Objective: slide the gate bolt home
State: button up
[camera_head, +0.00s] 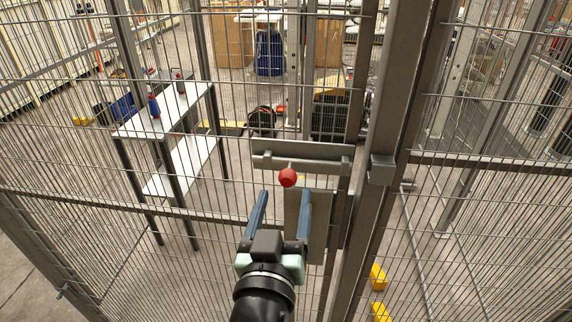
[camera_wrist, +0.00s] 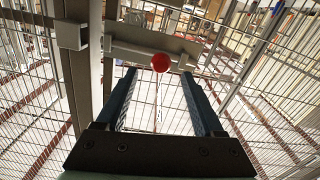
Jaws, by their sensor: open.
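The gate bolt (camera_head: 320,165) is a grey horizontal bar on a metal plate on the mesh gate. Its red round knob (camera_head: 287,177) hangs from the bar. The keeper (camera_head: 381,170), a grey box bracket, sits on the post to the right; a gap shows between the bolt's right end and it. My gripper (camera_head: 285,191) is open, its two blue fingers pointing at the bolt, just short of or around the knob. In the wrist view the knob (camera_wrist: 160,62) shows between the fingertips (camera_wrist: 158,74), and the keeper (camera_wrist: 70,35) is at the upper left. Contact cannot be told.
The upright post (camera_head: 385,120) stands right of the gate. A grey plate (camera_head: 318,225) lies behind my right finger. Beyond the mesh stand a white shelf table (camera_head: 190,106) with bottles and yellow blocks (camera_head: 378,275) on the floor.

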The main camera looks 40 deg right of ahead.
aim_at(286, 183)
jog(key=p+x, duration=0.2)
jog(key=x, duration=0.4)
jog(key=shift+w+d, duration=0.25)
jog(key=shift+w, duration=0.05)
jog(key=shift+c, duration=0.2)
grip_shut()
dwell(0.4)
dwell(0.5)
